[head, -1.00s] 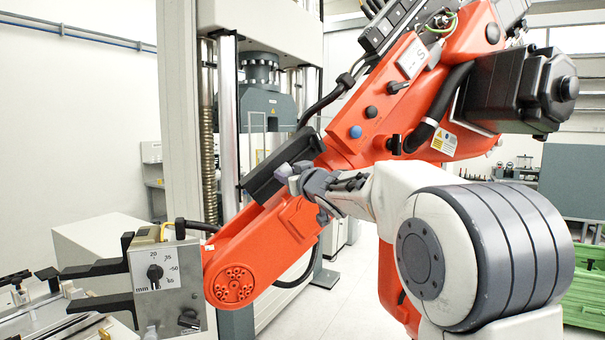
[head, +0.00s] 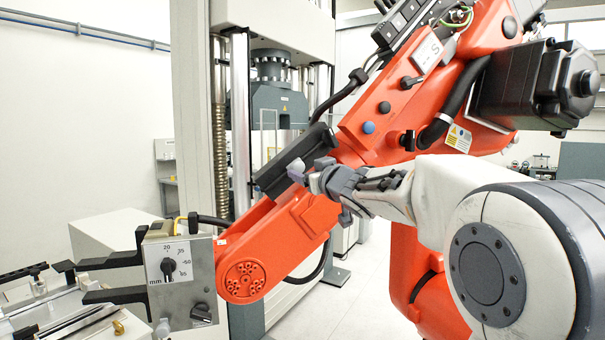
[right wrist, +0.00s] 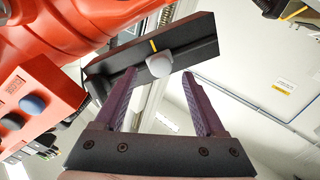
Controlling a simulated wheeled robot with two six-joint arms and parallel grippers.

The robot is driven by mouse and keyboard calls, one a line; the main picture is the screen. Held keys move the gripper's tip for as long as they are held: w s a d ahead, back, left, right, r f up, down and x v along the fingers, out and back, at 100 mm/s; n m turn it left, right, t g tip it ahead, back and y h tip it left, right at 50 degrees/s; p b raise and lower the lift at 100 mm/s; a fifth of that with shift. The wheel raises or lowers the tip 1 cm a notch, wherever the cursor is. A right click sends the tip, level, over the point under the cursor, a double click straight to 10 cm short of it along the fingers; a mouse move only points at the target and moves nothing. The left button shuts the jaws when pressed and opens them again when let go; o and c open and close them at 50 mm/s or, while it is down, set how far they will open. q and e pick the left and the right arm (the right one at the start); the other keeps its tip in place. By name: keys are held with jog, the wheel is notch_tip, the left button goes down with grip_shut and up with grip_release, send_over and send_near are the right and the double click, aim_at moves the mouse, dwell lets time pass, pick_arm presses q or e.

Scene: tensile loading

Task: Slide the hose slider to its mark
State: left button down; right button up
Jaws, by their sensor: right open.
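The hose slider is a pale lavender knob (right wrist: 159,65) on a black rail (right wrist: 195,42) fixed to the orange arm. A short yellow mark (right wrist: 153,46) crosses the rail right beside the knob, slightly left of its middle. In the head view the knob (head: 297,169) shows at the rail's (head: 283,168) lower edge. My right gripper (right wrist: 159,76) is open, its two purple fingers pointing at the rail with the knob between their tips. I cannot tell whether they touch it. In the head view my right gripper (head: 326,186) is just right of the knob. My left gripper is not in view.
The orange arm (head: 300,232) ends in a grey box with a dial (head: 180,275) and black jaws over a bench at lower left. A tall testing frame (head: 192,120) stands behind. Knobs and a black cable sit on the orange arm close to my right arm.

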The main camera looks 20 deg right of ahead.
jog(key=s, duration=0.6)
jog(key=shift+s+d, duration=0.3)
jog(key=shift+d, duration=0.05)
jog(key=s+a+f+g+b, duration=0.2)
jog(key=s+a+f+g, duration=0.15)
jog(key=f, duration=0.55)
jog(key=s+a+f+g+b, duration=0.2)
jog(key=s+a+f, duration=0.3)
jog(key=f, duration=0.5)
jog(key=s+a+f+g+b, duration=0.1)
jog(key=s+a+f+g, duration=0.3)
jog(key=f, duration=0.5)
jog(key=s+a+f+n+g+b, duration=0.1)
jog(key=s+a+f+n+g, duration=0.1)
jog(key=s+f+g, duration=0.2)
jog(key=s+a+f+n+g+b, duration=0.2)
jog(key=s+f+g, duration=0.2)
jog(key=s+f, duration=0.7)
jog(key=s, duration=0.9)
jog(key=shift+a+f+h, duration=0.25)
jog(key=shift+h, duration=0.15)
jog(key=shift+g, duration=0.25)
jog(key=shift+c, duration=0.4)
